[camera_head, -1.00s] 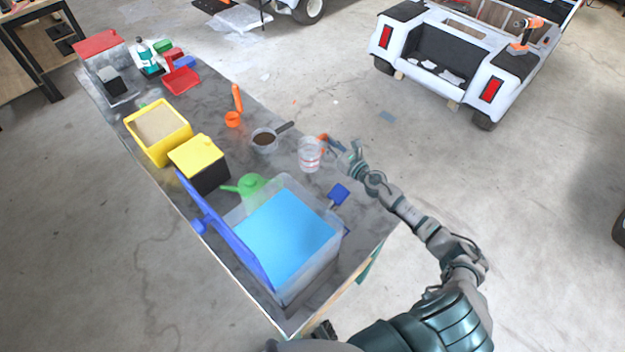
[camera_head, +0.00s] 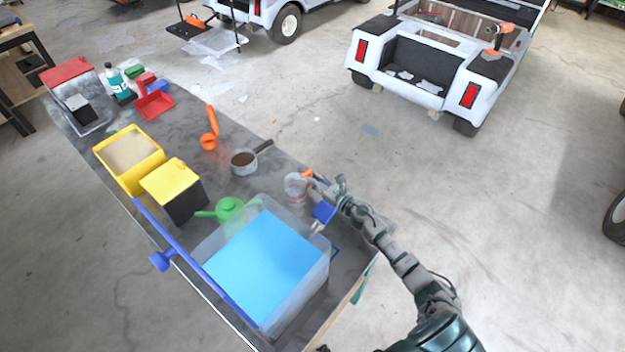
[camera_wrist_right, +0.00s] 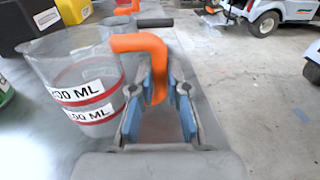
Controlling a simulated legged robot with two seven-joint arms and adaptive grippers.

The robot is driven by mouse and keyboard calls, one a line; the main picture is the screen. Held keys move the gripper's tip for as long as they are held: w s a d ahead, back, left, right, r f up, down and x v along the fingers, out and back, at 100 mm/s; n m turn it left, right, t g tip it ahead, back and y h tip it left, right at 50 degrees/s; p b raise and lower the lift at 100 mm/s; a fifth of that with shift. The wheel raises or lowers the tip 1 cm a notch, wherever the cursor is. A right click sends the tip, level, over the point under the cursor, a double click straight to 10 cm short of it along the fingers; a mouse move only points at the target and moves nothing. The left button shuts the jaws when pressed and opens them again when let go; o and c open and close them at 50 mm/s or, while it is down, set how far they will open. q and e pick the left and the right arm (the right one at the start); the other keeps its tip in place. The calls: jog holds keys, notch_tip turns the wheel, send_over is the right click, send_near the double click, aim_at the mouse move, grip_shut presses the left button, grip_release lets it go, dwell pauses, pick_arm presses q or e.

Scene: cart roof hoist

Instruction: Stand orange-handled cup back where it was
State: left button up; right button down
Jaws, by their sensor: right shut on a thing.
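The orange-handled cup is a clear measuring cup (camera_head: 296,189) with red bands and an orange handle, near the table's right edge. In the right wrist view the cup (camera_wrist_right: 75,85) stands at the left, with "ML" labels on its wall. My right gripper (camera_head: 318,182) is shut on the orange handle (camera_wrist_right: 150,58), which sits between its blue finger pads (camera_wrist_right: 160,95). The cup looks upright. I cannot tell whether its base touches the table. My left gripper is not in view.
A clear tub with blue contents (camera_head: 262,258) and a blue scoop (camera_head: 323,213) are close to the cup. A grey pan (camera_head: 245,160), a green scoop (camera_head: 228,209), and a yellow-lidded box (camera_head: 173,184) stand further left. Bare tabletop lies between pan and cup.

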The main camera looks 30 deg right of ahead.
jog(key=shift+d, duration=0.2)
jog(key=c, duration=1.2)
grip_release()
jog(key=shift+d, duration=0.1)
jog(key=shift+o, duration=0.2)
jog(key=shift+s+a+r, duration=0.1)
jog(key=shift+a, duration=0.45)
jog(key=shift+s, duration=0.3)
jog(key=v, duration=0.6)
jog(key=d+v, duration=0.1)
jog(key=v, duration=0.3)
jog(key=shift+f, duration=0.2)
jog(key=shift+s+b, duration=0.3)
jog(key=shift+s, duration=0.05)
jog(key=shift+s+a+r, duration=0.15)
jog(key=shift+s, duration=0.05)
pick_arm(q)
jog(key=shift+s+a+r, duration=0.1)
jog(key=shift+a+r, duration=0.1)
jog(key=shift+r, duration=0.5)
pick_arm(e)
jog(key=shift+s+a+r, duration=0.1)
jog(key=shift+a, duration=0.05)
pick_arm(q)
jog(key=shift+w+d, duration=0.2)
pick_arm(e)
jog(key=shift+d, duration=0.3)
